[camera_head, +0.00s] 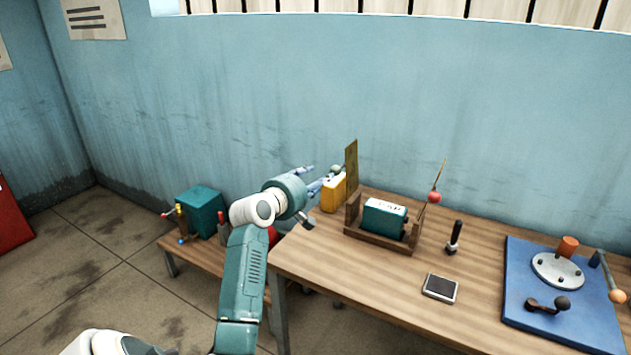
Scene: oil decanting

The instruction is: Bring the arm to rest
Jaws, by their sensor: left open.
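My left arm reaches up from the bottom of the picture, and its left gripper (313,178) is open above the left end of the wooden table (390,302). Its blue fingers point right, close to a yellow can (334,194) at the back left of the table. I cannot tell whether they touch the can. No held object shows between the fingers. My right gripper is not in view.
A wooden rack (381,240) holds a teal can (384,218). A dark-handled tool (454,238), a flat device (440,288) and a blue board (560,325) with fittings lie rightward. A low bench (172,247) at left carries a teal box (201,210).

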